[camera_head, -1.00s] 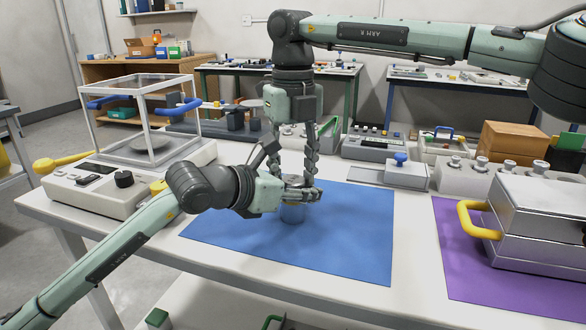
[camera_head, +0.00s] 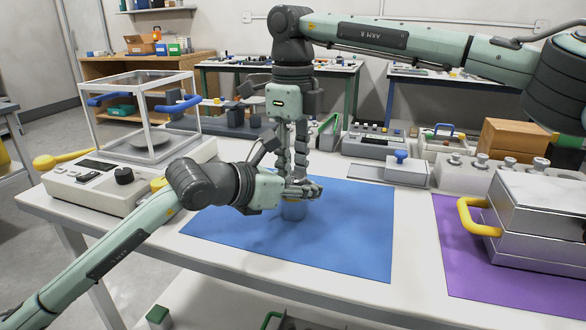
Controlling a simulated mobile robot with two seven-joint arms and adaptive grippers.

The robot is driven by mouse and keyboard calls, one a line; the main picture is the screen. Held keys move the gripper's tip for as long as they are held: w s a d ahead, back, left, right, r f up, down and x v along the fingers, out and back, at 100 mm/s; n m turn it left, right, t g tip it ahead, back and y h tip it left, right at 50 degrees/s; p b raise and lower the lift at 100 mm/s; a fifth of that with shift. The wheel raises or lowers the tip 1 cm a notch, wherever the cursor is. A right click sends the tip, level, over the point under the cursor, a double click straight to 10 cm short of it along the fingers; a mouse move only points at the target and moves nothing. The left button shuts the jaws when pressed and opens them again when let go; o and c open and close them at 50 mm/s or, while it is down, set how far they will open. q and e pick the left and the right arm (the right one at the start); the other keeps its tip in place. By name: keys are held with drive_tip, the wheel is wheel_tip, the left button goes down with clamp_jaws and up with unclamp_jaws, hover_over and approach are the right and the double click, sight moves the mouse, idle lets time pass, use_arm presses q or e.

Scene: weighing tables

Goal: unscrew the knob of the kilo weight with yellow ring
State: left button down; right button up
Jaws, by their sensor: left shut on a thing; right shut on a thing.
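My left gripper (camera_head: 303,190) comes in from the left and is shut on the weight's upper part. My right gripper (camera_head: 292,175) points straight down from above, with its fingers shut on the knob at the top of the weight. The knob itself is hidden by the fingers of both grippers.
The blue mat (camera_head: 350,240) is otherwise bare. A glass-cased balance (camera_head: 75,185) stands left. A metal case with a yellow handle (camera_head: 470,218) sits on the purple mat (camera_head: 450,270) at right. Behind are a blue-knobbed device (camera_head: 402,170) and a row of knobbed weights (camera_head: 482,170).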

drive_tip(key=o, duration=1.3)
drive_tip(key=shift+r, duration=0.1)
drive_tip(key=shift+a+r, duration=0.15)
drive_tip(key=shift+r, duration=2.1)
use_arm(q)
drive_tip(key=c, duration=0.8)
unclamp_jaws()
drive_tip(key=shift+s+d, duration=0.1)
drive_tip(key=shift+c, duration=0.2)
use_arm(e)
drive_tip(key=shift+s+a, duration=0.1)
